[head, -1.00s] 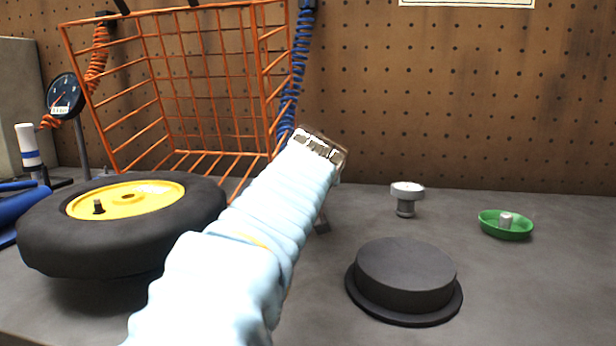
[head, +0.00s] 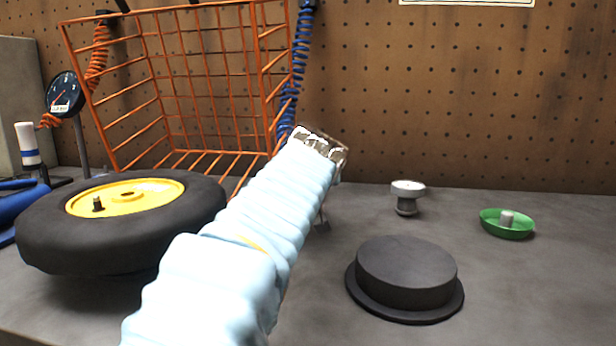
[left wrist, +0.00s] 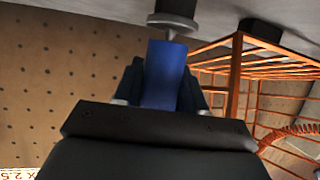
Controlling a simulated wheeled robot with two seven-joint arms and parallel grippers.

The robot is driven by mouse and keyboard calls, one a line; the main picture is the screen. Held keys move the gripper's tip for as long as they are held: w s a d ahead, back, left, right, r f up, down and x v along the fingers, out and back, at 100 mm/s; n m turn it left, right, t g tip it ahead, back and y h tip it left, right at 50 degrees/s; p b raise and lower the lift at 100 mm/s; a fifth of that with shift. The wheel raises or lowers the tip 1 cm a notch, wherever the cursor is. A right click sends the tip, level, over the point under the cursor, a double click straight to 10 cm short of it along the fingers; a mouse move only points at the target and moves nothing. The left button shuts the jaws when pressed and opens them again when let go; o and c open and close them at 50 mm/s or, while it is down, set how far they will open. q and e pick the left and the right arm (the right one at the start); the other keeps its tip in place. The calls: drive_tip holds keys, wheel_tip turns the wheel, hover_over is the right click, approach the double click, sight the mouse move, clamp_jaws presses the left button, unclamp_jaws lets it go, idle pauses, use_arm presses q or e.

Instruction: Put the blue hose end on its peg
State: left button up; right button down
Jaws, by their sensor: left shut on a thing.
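My left gripper (head: 320,146) is in the middle of the head view, at the end of my pale-blue sleeved arm, in front of the wire basket's right edge. The left wrist view shows the blue hose end (left wrist: 165,78) between its dark fingers. A thin metal stem and a dark round head (left wrist: 173,12) show beyond the blue part; I cannot tell whether they belong to it. The blue coiled hose (head: 301,55) hangs down the pegboard behind the basket's right side. In the head view my arm and gripper hide the held end. I cannot make out its peg. My right gripper is out of view.
An orange wire basket (head: 200,85) stands at the back left, behind a black wheel with a yellow hub (head: 125,197). A gauge (head: 65,94) is further left. A dark round block (head: 405,272), grey knob (head: 407,197) and green dish (head: 492,224) are on the right. Bench between them is clear.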

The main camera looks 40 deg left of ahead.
use_arm(q)
drive_tip(key=shift+f+b, duration=0.55)
drive_tip(key=o, duration=0.9)
drive_tip(key=shift+v, duration=5.55)
